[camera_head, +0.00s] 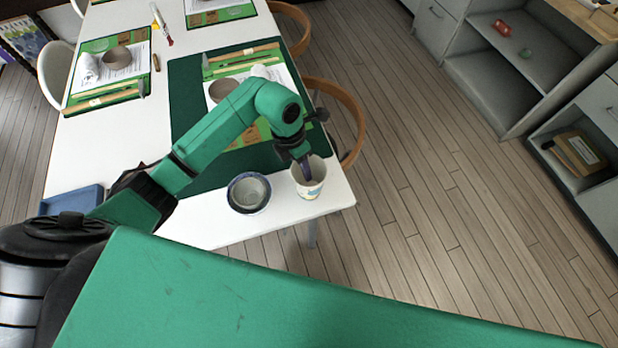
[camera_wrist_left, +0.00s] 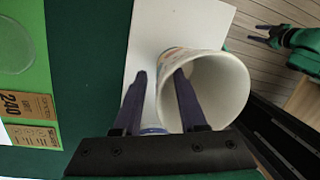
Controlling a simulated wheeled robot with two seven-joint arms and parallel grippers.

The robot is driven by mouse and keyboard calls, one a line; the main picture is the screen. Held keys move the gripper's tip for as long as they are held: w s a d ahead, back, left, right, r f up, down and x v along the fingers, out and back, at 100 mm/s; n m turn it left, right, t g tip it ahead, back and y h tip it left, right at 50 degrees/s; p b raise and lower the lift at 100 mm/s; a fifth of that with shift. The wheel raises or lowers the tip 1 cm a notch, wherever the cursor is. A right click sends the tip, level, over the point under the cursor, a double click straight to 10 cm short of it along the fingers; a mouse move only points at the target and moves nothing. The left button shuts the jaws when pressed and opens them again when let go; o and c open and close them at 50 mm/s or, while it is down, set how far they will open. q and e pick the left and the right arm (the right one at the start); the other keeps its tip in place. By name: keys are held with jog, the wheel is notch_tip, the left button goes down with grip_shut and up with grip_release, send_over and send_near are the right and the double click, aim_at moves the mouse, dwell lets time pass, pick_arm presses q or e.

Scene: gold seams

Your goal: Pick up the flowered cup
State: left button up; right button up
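The flowered cup (camera_head: 312,188) is white with coloured patches and stands upright near the table's front right corner. In the left wrist view the cup (camera_wrist_left: 228,92) shows its open mouth. My left gripper (camera_head: 305,172) is over the cup in the head view. In the left wrist view my left gripper (camera_wrist_left: 160,75) has its fingers apart, one outside the cup and one at the inside of its rim. I cannot tell whether either finger touches it. My right gripper (camera_wrist_left: 261,34) shows small at the upper right of that view, fingers apart and empty.
A blue-rimmed bowl (camera_head: 249,193) stands just left of the cup on the white table (camera_head: 215,232). A dark green mat (camera_head: 187,100) lies behind. A blue tray (camera_head: 72,200) is at the left. A wooden chair (camera_head: 350,115) stands close to the table's right edge.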

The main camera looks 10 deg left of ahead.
pick_arm(q)
grip_shut()
dwell(1.2)
